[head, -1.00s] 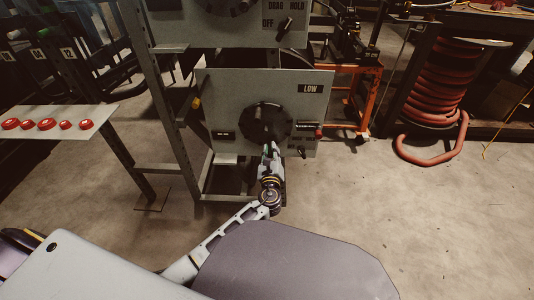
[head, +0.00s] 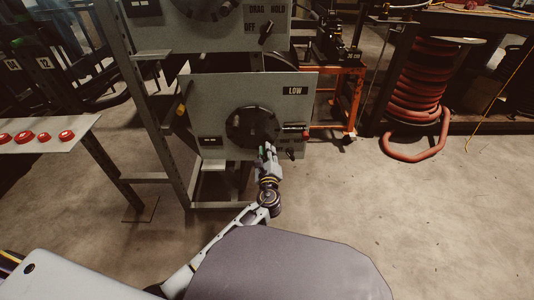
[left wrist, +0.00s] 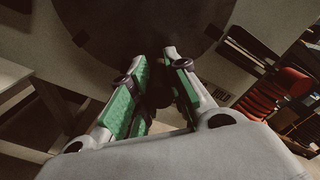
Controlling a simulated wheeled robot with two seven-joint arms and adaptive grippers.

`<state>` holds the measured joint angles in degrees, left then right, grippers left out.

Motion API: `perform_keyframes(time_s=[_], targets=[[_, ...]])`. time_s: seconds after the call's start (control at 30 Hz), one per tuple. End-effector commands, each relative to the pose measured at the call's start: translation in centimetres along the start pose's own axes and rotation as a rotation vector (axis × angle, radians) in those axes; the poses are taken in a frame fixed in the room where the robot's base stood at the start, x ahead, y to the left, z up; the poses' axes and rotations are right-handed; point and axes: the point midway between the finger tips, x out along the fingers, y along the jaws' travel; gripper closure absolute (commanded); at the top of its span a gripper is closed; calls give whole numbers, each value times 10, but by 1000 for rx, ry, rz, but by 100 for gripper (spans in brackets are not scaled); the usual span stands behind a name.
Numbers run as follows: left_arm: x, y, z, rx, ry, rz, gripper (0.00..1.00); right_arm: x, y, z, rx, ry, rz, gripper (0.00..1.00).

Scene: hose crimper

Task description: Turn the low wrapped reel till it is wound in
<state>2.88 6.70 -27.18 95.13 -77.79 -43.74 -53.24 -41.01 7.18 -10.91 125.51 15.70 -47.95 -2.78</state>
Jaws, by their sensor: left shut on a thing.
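The low panel (head: 215,95) carries the label LOW and a round black reel disc (head: 240,122). The disc also shows in the left wrist view (left wrist: 110,25), filling the top. My left gripper (head: 267,152) is at the lower right edge of the disc. In the left wrist view its green-padded fingers (left wrist: 160,85) are shut on a dark knob-like handle on the disc, mostly hidden between them. My right gripper is not seen. The hose or wrapping on the reel behind the panel is not visible.
An upper panel (head: 160,30) with DRAG, HOLD and OFF labels stands above. A small lever (head: 291,154) and a red-tipped fitting (head: 306,134) are right of the disc. A red hose coil (head: 418,85) stands at right. A shelf (head: 60,140) with red rings is at left.

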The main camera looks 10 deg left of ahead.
Motion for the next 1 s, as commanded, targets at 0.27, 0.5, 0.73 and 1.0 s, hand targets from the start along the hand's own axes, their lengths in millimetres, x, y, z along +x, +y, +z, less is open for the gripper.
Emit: perform_keyframes(time_s=[0.27, 0.5, 0.73, 1.0], targets=[[2, -5, 4, -2, -7, -7, 63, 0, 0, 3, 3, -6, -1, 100], [1, -2, 3, 0, -5, -2, 60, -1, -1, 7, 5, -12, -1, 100], [1, -2, 4, 0, -4, -1, 60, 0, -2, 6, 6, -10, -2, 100], [1, -17, 18, -2, -4, -1, 60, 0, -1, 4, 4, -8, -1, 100]])
